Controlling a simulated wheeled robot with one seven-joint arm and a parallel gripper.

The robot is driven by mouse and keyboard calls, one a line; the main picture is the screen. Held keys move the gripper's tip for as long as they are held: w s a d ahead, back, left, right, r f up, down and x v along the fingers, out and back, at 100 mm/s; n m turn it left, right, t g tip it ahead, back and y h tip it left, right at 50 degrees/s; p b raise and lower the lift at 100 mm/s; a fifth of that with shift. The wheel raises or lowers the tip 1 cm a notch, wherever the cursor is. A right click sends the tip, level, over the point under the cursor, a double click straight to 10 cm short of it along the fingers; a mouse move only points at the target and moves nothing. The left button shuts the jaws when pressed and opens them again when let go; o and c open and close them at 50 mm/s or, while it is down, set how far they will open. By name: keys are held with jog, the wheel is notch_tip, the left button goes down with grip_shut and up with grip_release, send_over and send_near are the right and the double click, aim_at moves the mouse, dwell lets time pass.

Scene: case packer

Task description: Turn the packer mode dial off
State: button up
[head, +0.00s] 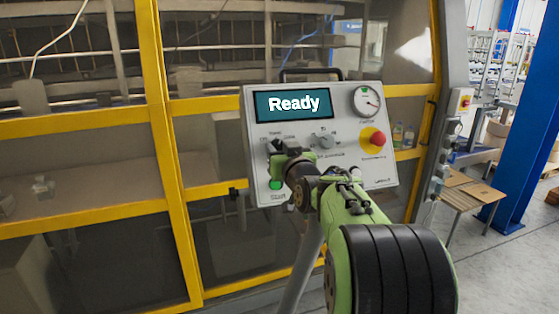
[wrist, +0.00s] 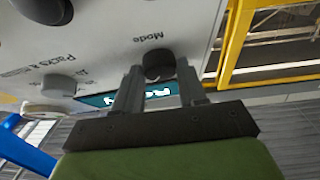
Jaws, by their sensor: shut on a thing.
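The mode dial (wrist: 158,65) is a black round knob on the grey control panel (wrist: 100,45), with the word "Mode" printed upside down beside it in the wrist view. My gripper (wrist: 158,78) has one finger on each side of the dial and is shut on it. In the head view my gripper (head: 283,160) is at the left part of the panel (head: 348,165) and covers the dial, so its pointer setting is hidden. The panel's screen (head: 293,104) reads "Ready".
A green start button (head: 275,184) sits just below my gripper. Yellow machine frames (head: 168,150) stand behind and left.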

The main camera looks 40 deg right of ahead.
jog(key=n+y+b, duration=0.1)
jog(key=n+y, duration=0.1)
jog(key=n, duration=0.1)
jog(key=n+y+b, duration=0.1)
jog(key=n, duration=0.1)
jog(key=shift+d+f+b, duration=0.1)
jog(key=shift+d+b, duration=0.2)
jog(key=n+y, duration=0.1)
jog(key=n, duration=0.2)
jog(key=n+y, duration=0.1)
jog(key=shift+d+r+n+y, duration=0.15)
jog(key=shift+r+n+y, duration=0.1)
jog(key=shift+n+y, duration=0.05)
jog(key=n+g+p, duration=0.1)
jog(key=n, duration=0.1)
jog(key=n+y+p, duration=0.1)
jog(key=n+p, duration=0.1)
jog(key=n+g+y+p, duration=0.1)
jog(key=n, duration=0.1)
jog(key=shift+d+r+g+p, duration=0.15)
jog(key=shift+r+g+p, duration=0.15)
jog(key=shift+r+p, duration=0.1)
jog(key=n+g+y+p, duration=0.1)
jog(key=n+g+p, duration=0.1)
jog(key=n+p, duration=0.2)
jog(key=shift+w, duration=0.1)
jog(key=shift+f, duration=0.1)
jog(key=o, duration=1)
jog(key=shift+o, duration=0.2)
